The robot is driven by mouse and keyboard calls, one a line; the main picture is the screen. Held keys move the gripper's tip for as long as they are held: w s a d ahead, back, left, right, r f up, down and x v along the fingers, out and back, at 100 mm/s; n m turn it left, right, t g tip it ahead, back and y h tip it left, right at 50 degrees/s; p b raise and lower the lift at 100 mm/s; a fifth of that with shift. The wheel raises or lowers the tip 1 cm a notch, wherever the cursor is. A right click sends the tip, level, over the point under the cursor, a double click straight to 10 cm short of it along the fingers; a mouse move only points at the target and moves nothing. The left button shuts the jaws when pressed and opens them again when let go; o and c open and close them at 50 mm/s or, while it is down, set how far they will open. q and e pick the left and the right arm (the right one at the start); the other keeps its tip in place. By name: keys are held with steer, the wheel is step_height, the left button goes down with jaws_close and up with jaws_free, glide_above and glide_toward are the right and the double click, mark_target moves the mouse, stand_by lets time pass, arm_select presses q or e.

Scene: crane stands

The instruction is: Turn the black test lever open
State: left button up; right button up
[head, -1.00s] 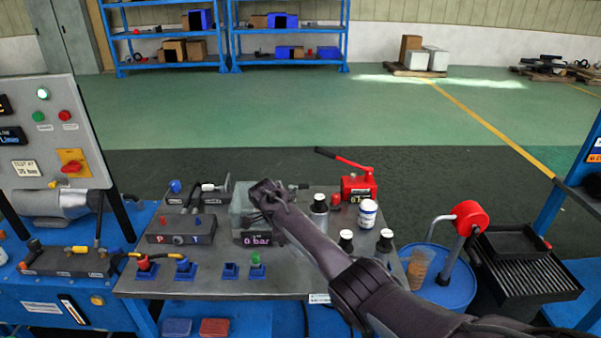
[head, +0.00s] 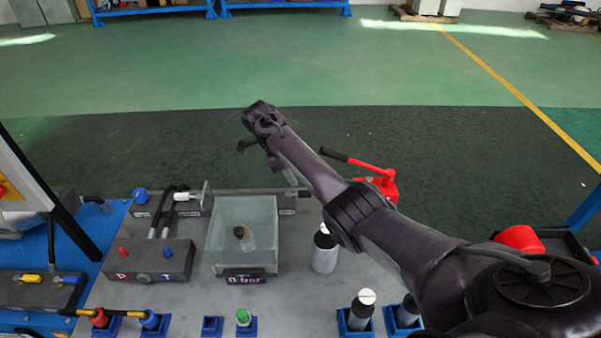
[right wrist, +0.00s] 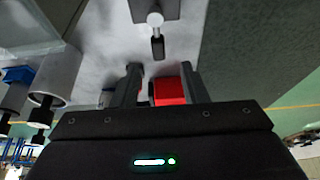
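The black test lever (right wrist: 157,47) shows in the right wrist view as a short dark handle on a pale round hub, on a grey block. In the head view its end of the rear valve block (head: 286,208) is partly hidden behind my right arm. My right gripper (right wrist: 160,80) is open in the right wrist view. The lever lies ahead of the gap between its fingertips, and nothing is held. In the head view the right gripper (head: 258,155) hangs above the back edge of the bench. My left gripper is not in view.
A clear tank (head: 222,240) holding a small fitting stands left of my right arm. A red hand pump (head: 383,185) is at right; red (right wrist: 168,92) shows behind the open fingers. A white-grey bottle (head: 325,252) stands nearby. A grey P/T block (head: 150,262) is at left.

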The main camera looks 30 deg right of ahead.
mark_target(301, 191)
steer(key=x, duration=0.3)
steer(key=shift+s+a+r+p, duration=0.1)
steer(key=shift+s+p, duration=0.1)
steer(key=shift+p, duration=0.15)
steer(key=x, duration=0.3)
steer(key=shift+f, duration=0.3)
steer(key=shift+d+f, duration=0.3)
steer(key=shift+f, duration=0.15)
steer(key=shift+s, duration=0.1)
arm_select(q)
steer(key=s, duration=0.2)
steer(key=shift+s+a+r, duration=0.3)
arm_select(e)
jaws_close()
